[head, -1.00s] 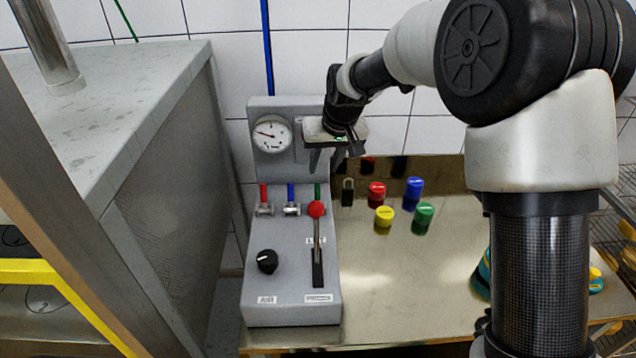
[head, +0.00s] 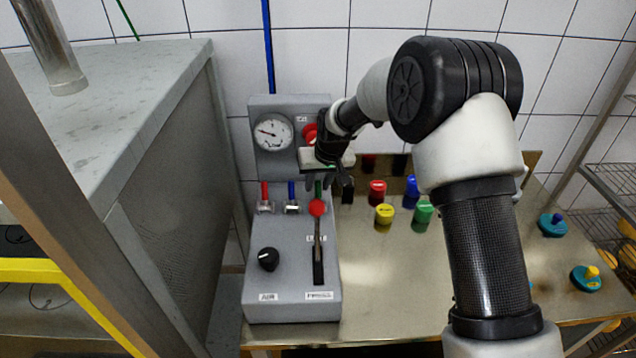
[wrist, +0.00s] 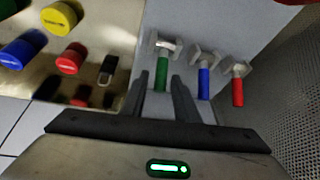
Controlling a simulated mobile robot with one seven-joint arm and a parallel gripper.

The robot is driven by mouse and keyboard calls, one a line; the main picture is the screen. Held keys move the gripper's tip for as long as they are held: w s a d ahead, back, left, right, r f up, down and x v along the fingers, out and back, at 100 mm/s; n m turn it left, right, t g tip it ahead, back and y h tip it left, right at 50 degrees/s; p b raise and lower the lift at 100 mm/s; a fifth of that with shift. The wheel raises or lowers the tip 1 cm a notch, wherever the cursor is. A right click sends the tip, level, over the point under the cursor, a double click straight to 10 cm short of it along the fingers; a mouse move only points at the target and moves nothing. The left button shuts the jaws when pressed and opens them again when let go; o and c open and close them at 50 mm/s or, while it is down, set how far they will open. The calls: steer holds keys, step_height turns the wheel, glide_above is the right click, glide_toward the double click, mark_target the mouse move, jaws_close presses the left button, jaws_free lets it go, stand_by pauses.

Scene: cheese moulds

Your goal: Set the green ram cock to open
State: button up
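The green ram cock (head: 318,189) is the rightmost of three small cocks on the grey control box. Its green handle points back towards the box's upright panel, parallel to the red and blue ones. In the wrist view the green handle (wrist: 162,74) shows between my two fingers. My gripper (head: 328,184) is open and low over the cock, with one finger on each side of the handle. Gaps show between handle and fingers, so I see no grip. In the head view my gripper partly hides the cock and its body.
The blue cock (head: 291,192) and red cock (head: 265,192) stand close to the left. A red-knobbed lever (head: 317,208) rises just in front. A gauge (head: 272,132) and red button (head: 310,134) are on the upright panel.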

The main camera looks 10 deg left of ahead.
jaws_close()
steer(key=shift+s+f+b, duration=0.1)
steer(key=shift+f+b, duration=0.15)
steer(key=shift+b, duration=0.6)
steer(key=t+b, duration=0.1)
steer(key=b, duration=0.1)
steer(key=s+t+b, duration=0.1)
steer(key=b, duration=0.2)
steer(key=t+b, duration=0.1)
steer(key=b, duration=0.2)
steer(key=shift+s+d+r+y, duration=0.1)
steer(key=shift+s+d+y, duration=0.15)
steer(key=shift+y, duration=0.15)
steer(key=t+b, duration=0.1)
steer(key=b, duration=0.2)
steer(key=shift+s+r, duration=0.35)
steer(key=shift+d+r, duration=0.1)
steer(key=shift+r, duration=0.1)
